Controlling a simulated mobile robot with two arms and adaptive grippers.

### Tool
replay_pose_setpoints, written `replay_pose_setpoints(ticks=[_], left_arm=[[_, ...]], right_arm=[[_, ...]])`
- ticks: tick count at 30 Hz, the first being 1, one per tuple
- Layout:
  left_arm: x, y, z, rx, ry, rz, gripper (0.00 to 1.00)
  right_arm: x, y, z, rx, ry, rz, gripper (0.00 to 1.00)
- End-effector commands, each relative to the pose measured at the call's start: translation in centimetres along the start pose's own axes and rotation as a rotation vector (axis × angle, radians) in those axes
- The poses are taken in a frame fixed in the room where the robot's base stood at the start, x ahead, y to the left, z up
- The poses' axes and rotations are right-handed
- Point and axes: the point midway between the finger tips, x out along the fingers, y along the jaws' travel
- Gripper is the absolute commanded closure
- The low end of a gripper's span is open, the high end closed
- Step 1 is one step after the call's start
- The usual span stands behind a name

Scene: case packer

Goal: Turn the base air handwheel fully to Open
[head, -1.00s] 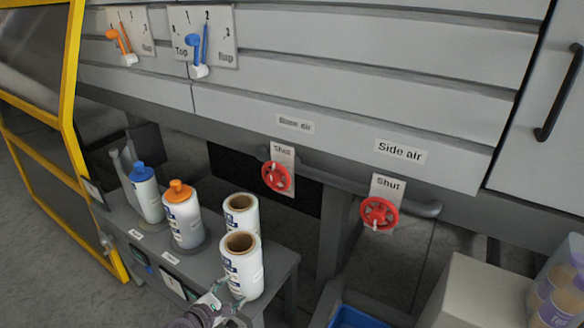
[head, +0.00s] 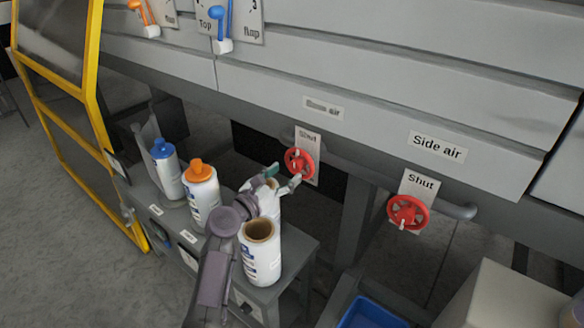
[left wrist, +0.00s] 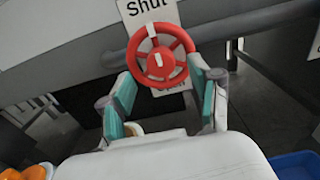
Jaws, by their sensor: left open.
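The base air handwheel (head: 299,162) is a red spoked wheel under the "Base air" label, in front of a plate (head: 308,140) marked "Shut" at its top. In the left wrist view the red wheel (left wrist: 160,58) has a white mark near its top, and "Open" shows partly hidden below it. My left gripper (head: 284,178) is open just to the lower left of the wheel. In the left wrist view its teal-padded fingers (left wrist: 164,92) stand apart on either side of the wheel's lower part; I cannot tell whether they touch it. My right gripper is not in view.
A second red handwheel (head: 408,212) sits to the right under the "Side air" label (head: 437,146). A blue bin (head: 368,313) is at the bottom.

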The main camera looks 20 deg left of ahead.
Motion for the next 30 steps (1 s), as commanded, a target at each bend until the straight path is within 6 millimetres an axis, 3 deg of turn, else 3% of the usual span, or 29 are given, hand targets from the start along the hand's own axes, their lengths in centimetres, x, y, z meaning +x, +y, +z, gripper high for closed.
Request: replay_pose_setpoints(ticks=[3,7,18,28,30], left_arm=[[1.9,0.0,0.1,0.000,-0.001,-0.001,0.37],[3.1,0.0,0.0,0.001,0.000,-0.001,0.37],[3.6,0.0,-0.1,0.001,0.001,0.000,0.37],[3.5,0.0,-0.1,0.001,0.001,-0.001,0.92],[3.5,0.0,-0.1,0.002,0.001,-0.001,0.95]], right_arm=[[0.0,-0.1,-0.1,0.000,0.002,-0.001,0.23],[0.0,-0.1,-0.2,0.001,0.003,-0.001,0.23],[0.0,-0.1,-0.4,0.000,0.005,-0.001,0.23],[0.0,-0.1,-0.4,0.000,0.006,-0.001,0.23],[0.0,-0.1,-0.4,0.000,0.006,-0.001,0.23]])
